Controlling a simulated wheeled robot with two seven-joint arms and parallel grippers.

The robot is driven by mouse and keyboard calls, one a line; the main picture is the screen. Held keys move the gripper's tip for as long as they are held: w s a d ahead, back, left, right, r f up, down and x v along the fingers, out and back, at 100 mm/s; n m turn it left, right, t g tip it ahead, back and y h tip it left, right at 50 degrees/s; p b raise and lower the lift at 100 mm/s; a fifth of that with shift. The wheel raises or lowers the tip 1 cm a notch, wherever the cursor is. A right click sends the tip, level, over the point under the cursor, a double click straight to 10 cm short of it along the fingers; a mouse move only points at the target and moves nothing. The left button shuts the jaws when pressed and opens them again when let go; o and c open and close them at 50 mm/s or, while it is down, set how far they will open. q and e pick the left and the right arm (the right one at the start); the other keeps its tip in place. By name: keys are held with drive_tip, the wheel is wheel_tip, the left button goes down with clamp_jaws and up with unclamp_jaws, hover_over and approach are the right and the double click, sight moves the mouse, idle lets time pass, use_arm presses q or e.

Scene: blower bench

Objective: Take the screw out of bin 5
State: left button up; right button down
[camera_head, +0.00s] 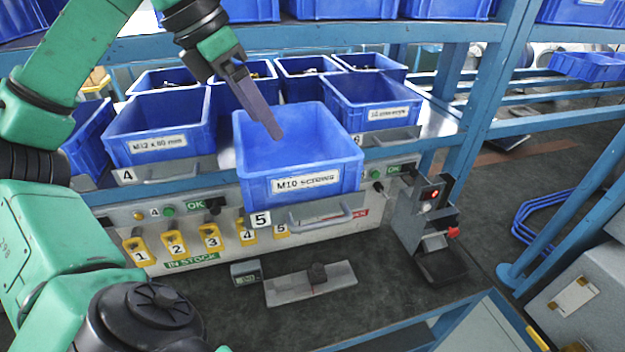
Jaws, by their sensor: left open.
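Bin 5 (255,187) is a blue box labelled "M10 screws", with a "5" tag below its front. It sits further forward than the bins beside it. The part of its inside that I can see is plain blue, and I cannot make out a screw in it. My left gripper (274,132) comes in from the upper left, its grey fingers pointing down over the bin's opening. It is open, with nothing visible between the fingers. I cannot tell whether the tips are below the rim. My right gripper is not in view.
Bin 4 (121,148) stands left of bin 5, and bin 6 (352,124) right. More blue bins stand behind. Below is a panel (190,238) with yellow numbered tags. A small dark block on a light plate (290,289) and a grey device (420,215) stand on the bench.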

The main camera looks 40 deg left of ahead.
use_arm(q)
drive_tip(key=shift+o, duration=0.6)
drive_tip(key=w+n+p, duration=0.1)
drive_tip(key=n+p, duration=0.1)
drive_tip(key=w+n+g+h+p, duration=0.1)
drive_tip(key=n+p, duration=0.1)
drive_tip(key=shift+r+n, duration=0.2)
drive_tip(key=shift+n, duration=0.1)
drive_tip(key=n+g+y+p, duration=0.3)
drive_tip(key=n+p, duration=0.4)
drive_tip(key=n, duration=0.3)
hover_over(316, 163)
drive_tip(key=w+a, duration=0.2)
drive_tip(key=shift+f, duration=0.75)
drive_tip(key=f+b, duration=0.1)
drive_tip(key=f, duration=0.1)
drive_tip(key=f+b, duration=0.2)
drive_tip(key=f, duration=0.1)
drive_tip(key=f+b, duration=0.2)
drive_tip(key=shift+s+d+f, duration=0.15)
drive_tip(key=shift+d+f, duration=0.1)
drive_tip(key=shift+d, duration=0.1)
wheel_tip(316, 163, down, 3)
drive_tip(key=shift+s+b, duration=0.1)
drive_tip(key=shift+b, duration=0.9)
drive_tip(key=shift+a+f+p, duration=0.2)
drive_tip(key=shift+f+p, duration=0.4)
drive_tip(key=shift+f, duration=0.2)
drive_tip(key=c, duration=1.4)
